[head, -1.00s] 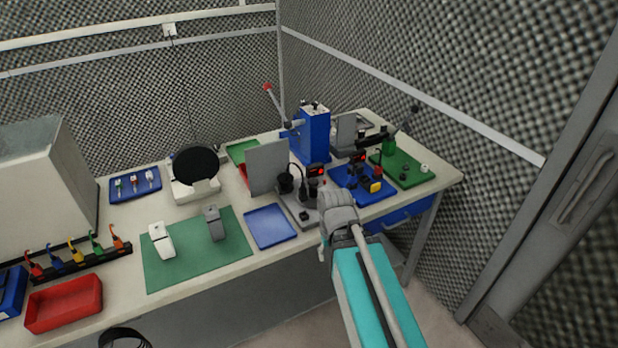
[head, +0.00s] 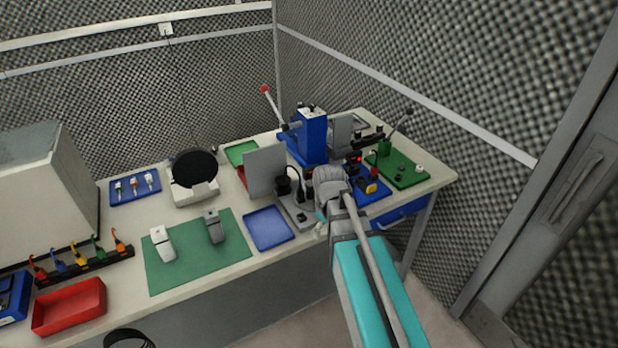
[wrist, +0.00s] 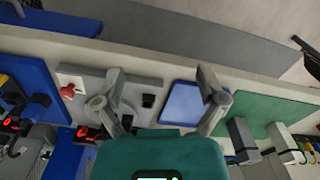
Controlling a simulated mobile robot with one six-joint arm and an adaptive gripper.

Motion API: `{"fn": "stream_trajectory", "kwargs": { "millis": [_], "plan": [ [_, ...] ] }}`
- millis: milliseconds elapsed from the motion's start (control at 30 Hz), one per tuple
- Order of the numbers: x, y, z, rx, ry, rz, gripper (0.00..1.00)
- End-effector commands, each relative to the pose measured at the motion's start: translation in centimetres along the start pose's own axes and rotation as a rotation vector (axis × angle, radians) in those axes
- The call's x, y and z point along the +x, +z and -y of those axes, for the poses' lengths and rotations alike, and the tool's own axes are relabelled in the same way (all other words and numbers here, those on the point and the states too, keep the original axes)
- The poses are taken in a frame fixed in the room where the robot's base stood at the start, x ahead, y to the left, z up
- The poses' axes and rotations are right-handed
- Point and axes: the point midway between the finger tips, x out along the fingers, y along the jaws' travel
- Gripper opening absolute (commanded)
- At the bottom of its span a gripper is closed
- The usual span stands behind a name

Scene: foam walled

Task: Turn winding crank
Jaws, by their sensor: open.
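I cannot tell for certain which part is the winding crank. A lever with a dark knob (head: 407,112) rises from the green board (head: 411,176) at the table's right end. A lever with a red knob (head: 264,89) sticks up from the blue press (head: 311,137). My gripper (wrist: 161,75) is open and empty above the table's front part, with its fingers apart over the grey base plate (wrist: 132,92) and the blue tray (wrist: 182,103). A red knob (wrist: 68,91) shows left of the fingers in the wrist view. In the head view my arm hides part of the grey station.
The blue tray (head: 268,228) and green mat (head: 168,272) with two grey upright devices lie left of my arm. An upright grey panel (head: 265,170) stands behind the station. A blue board (head: 372,192) with small parts is to the right. Foam walls close the back and right.

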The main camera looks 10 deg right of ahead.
Motion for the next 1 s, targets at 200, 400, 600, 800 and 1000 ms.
{"fn": "stream_trajectory", "kwargs": {
  "millis": [200,400,600,800,1000],
  "plan": [
    [-2.7,-3.7,-2.4,-0.345,0.0,0.0,0.9],
    [-4.7,-6.6,-4.3,-0.663,0.0,0.0,0.9],
    [-6.6,-9.5,-6.2,-0.98,0.0,-0.001,0.9],
    [-8.5,-12.4,-8.1,-1.297,0.0,-0.001,0.9],
    [-10.4,-15.3,-10.0,-1.613,0.0,-0.001,0.9]
  ]
}}
